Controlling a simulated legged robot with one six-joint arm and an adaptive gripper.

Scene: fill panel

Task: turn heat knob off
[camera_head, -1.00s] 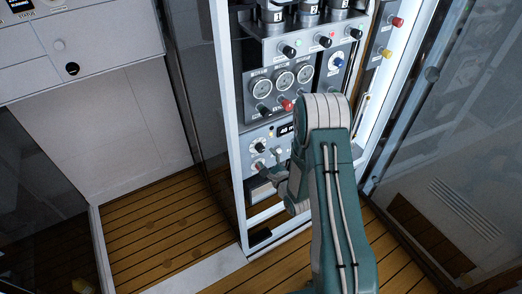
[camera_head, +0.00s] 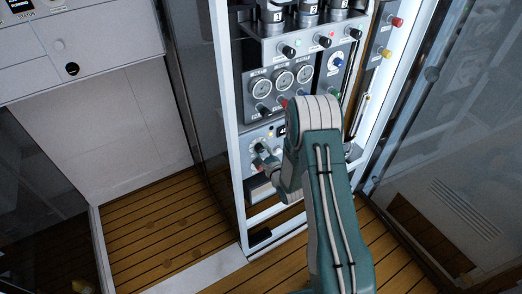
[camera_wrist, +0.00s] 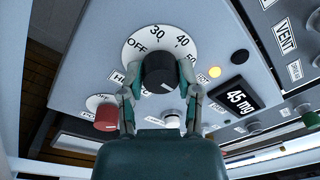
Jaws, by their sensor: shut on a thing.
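The heat knob (camera_wrist: 160,72) is a black round knob on a white dial (camera_wrist: 137,50) in the wrist view. The dial is marked OFF, 30, 40 and 50. My gripper (camera_wrist: 158,84) has one finger on each side of the knob and is shut on it. The white pointer line on the knob's face is hard to read against the marks. In the head view my gripper (camera_head: 262,158) reaches the lower panel (camera_head: 250,140) of the cabinet, and my arm hides part of that panel.
In the wrist view a red knob (camera_wrist: 106,117) lies left below the dial, and a white knob (camera_wrist: 172,117) lies below it. A display reading 45 (camera_wrist: 238,98) is at the right. Gauges (camera_head: 283,82) and more knobs sit above in the head view. White cabinet frame (camera_head: 226,90) borders the left.

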